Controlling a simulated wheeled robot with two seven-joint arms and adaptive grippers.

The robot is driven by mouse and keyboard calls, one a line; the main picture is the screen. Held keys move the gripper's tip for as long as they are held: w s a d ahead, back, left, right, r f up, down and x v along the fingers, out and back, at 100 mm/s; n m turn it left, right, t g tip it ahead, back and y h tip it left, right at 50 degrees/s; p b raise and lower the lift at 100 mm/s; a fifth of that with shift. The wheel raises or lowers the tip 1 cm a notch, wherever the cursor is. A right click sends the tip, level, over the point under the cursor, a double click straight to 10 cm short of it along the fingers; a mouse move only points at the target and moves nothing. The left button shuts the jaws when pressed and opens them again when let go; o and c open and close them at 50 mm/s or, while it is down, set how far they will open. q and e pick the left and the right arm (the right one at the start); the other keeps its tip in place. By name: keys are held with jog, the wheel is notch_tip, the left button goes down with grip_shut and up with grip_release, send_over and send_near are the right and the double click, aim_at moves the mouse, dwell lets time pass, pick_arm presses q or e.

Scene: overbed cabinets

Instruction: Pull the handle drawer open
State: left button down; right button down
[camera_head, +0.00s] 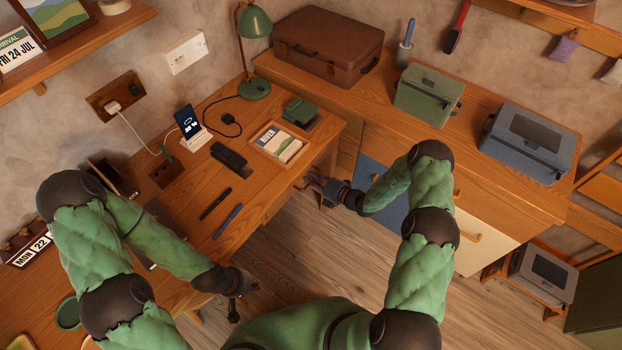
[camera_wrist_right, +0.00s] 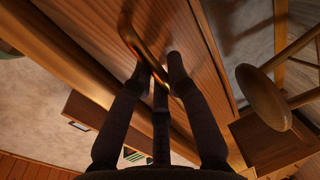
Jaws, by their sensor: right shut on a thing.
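In the right wrist view, a curved copper-coloured bar handle (camera_wrist_right: 143,43) stands on a wooden drawer front (camera_wrist_right: 178,28). My right gripper (camera_wrist_right: 161,70) has its dark fingers on either side of the handle's lower end and is shut on it. In the head view my right gripper (camera_head: 316,183) is low at the cabinet's wooden front, beside the desk's right end; the handle is hidden there. I cannot tell how far the drawer stands out. My left gripper (camera_head: 242,294) hangs near the desk's front edge, apart from the drawer; its finger opening is unclear.
The desk (camera_head: 262,185) carries a framed card tray, pens and a lamp (camera_head: 254,50). The cabinet top holds a brown case (camera_head: 327,42), a green box (camera_head: 428,93) and a blue-grey box (camera_head: 530,142). A round wooden stool (camera_wrist_right: 263,97) is close to the right gripper. Bare floor (camera_head: 310,245) lies in front.

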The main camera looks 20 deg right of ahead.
jog(key=f+p+v, duration=0.1)
jog(key=f+v, duration=0.1)
jog(key=v, duration=0.9)
jog(key=s+f+p+v, duration=0.1)
jog(key=f+v, duration=0.1)
jog(key=v, duration=0.9)
jog(key=shift+d+f, duration=0.35)
jog(key=shift+d, duration=0.05)
jog(key=shift+s, duration=0.1)
jog(key=c, duration=1.2)
grip_release()
jog(key=v, duration=1.2)
jog(key=shift+f, duration=0.1)
